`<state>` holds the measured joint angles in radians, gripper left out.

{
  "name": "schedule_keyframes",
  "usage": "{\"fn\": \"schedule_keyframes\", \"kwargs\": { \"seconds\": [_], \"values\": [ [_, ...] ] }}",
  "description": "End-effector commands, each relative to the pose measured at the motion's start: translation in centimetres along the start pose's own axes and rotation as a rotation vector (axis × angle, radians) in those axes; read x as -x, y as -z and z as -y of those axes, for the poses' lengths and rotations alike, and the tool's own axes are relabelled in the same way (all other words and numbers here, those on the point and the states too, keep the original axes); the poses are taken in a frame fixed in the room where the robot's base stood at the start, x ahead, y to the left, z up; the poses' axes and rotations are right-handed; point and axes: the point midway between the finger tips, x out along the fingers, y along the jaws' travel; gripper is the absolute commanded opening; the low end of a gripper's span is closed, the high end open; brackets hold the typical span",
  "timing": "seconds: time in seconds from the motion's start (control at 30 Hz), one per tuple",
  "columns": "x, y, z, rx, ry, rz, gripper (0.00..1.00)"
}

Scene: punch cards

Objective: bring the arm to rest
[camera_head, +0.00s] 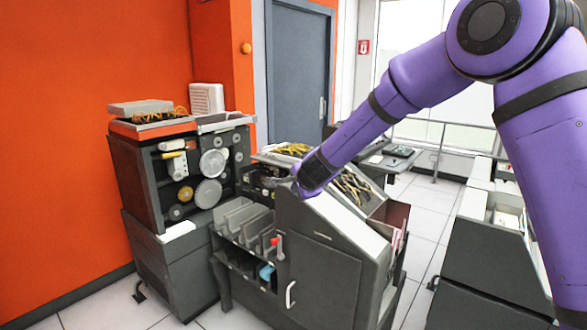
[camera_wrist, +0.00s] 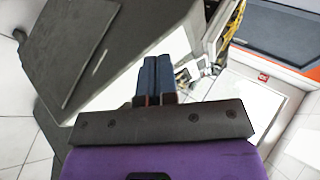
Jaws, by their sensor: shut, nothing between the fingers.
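My purple arm (camera_head: 410,85) reaches from the upper right of the head view down to the left. My gripper (camera_head: 277,182) is at its end, just over the upper left edge of a dark grey machine (camera_head: 325,268). I cannot tell whether it touches the machine. In the wrist view my gripper (camera_wrist: 157,62) shows its two dark blue fingers side by side, shut and with nothing between them. The machine's grey panel (camera_wrist: 75,50) fills the upper left of that view.
Slanted grey card bins (camera_head: 245,218) sit left of the machine. A second machine with reels (camera_head: 208,192) stands by the orange wall (camera_head: 90,130). A grey cabinet (camera_head: 480,250) stands at right, with tiled floor (camera_head: 425,225) between. A blue-grey door (camera_head: 298,75) is behind.

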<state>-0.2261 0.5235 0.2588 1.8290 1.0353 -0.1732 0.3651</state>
Motion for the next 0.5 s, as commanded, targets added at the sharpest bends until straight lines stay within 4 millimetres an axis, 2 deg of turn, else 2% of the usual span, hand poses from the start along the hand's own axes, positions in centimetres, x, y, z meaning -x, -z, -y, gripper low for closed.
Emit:
{"fn": "schedule_keyframes", "kwargs": {
  "seconds": [0.03,0.2,0.33,0.5],
  "values": [
    [2.2,0.6,0.8,0.043,0.012,0.011,0.0],
    [8.8,2.1,1.9,0.205,0.027,0.055,0.0],
    [13.9,3.1,1.9,0.327,0.024,0.081,0.0],
    [20.4,4.3,0.6,0.481,0.0,0.105,0.0]
  ]
}}
